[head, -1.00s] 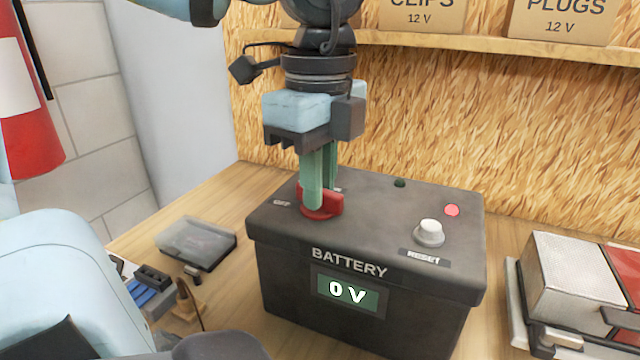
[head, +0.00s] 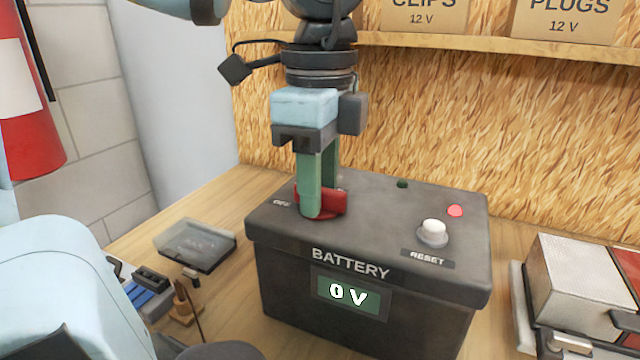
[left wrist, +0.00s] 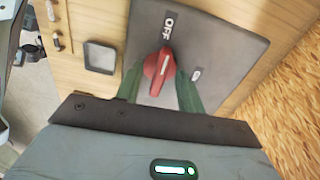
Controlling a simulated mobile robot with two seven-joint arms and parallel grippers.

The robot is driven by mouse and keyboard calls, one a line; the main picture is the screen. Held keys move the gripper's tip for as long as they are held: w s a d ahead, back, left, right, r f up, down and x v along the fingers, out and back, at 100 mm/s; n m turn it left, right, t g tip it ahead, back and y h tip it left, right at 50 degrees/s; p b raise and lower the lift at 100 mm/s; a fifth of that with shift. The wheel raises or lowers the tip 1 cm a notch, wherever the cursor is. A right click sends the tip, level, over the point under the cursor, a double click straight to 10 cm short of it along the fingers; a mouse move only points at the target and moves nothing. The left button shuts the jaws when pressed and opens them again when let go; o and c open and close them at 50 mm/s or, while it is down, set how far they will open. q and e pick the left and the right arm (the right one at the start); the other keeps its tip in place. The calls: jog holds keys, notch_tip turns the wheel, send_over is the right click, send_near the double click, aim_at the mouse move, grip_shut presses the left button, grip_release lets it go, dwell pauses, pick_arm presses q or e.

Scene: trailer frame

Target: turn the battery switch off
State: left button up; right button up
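The red battery switch (head: 328,201) sits on top of the black battery box (head: 400,215). In the left wrist view, the switch (left wrist: 159,72) has its white mark pointing towards the OFF label (left wrist: 169,27). My left gripper (head: 318,205) points down over the switch, one green finger on each side of it. In the left wrist view, the fingers look spread and slightly apart from the knob. The near finger hides part of the switch in the head view. The battery display (head: 348,296) reads 0 V. My right gripper is out of view.
A white reset button (head: 432,232) and a red light (head: 455,211) are on the box top. A clear-lidded case (head: 195,245) lies to the left. A metal and red device (head: 580,285) stands at right. A shelf (head: 450,45) with boxes runs behind.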

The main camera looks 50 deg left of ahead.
pick_arm(q)
jog(key=shift+r, duration=0.1)
